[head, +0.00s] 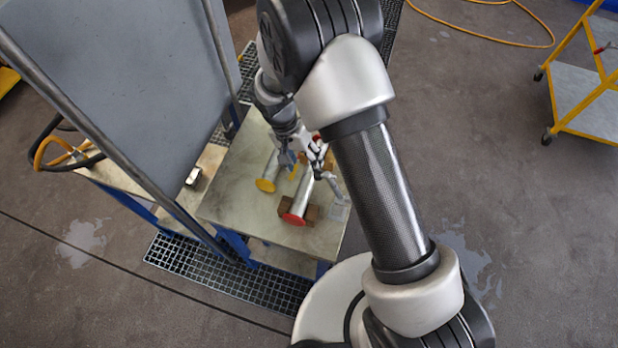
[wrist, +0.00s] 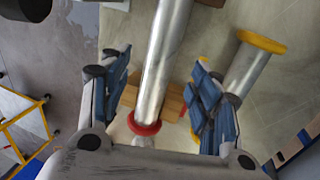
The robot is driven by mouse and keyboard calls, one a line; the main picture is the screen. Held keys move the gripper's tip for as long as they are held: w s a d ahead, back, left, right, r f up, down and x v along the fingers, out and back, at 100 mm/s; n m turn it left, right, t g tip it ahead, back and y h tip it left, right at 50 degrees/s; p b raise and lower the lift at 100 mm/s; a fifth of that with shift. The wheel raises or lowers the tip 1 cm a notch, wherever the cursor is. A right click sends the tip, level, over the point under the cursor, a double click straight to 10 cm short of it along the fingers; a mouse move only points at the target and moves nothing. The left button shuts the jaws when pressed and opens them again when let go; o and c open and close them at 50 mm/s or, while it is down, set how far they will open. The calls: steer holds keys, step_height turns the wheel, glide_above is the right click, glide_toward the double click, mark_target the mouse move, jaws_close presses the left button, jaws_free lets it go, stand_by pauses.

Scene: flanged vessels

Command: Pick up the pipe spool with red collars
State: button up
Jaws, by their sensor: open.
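The pipe spool with red collars (head: 303,194) lies on the table, a silver tube with a red collar at the near end and a bit of red showing at the far end beside my arm. In the wrist view, the spool's silver tube (wrist: 164,55) runs between the two blue-padded fingers of my gripper (wrist: 162,68), with a red collar near the palm. The fingers are spread, with visible gaps on both sides of the tube. In the head view my gripper (head: 309,161) is over the spool's far part and partly hides it.
A second spool with yellow collars (head: 268,175) lies close on the left; it also shows beside the right finger in the wrist view (wrist: 248,72). Wooden blocks (head: 312,212) sit under the red-collared spool. A grey panel (head: 135,85) stands left of the table (head: 228,192).

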mark_target(307, 175)
steer(key=shift+x, duration=1.05)
steer(key=x, duration=0.2)
steer(key=b+x, duration=0.1)
steer(key=x, duration=0.1)
steer(key=shift+s+a+f, duration=0.1)
steer(key=shift+s+a, duration=0.05)
steer(key=shift+s, duration=0.25)
steer(key=shift+f, duration=0.45)
steer(key=shift+r, duration=0.1)
jaws_close()
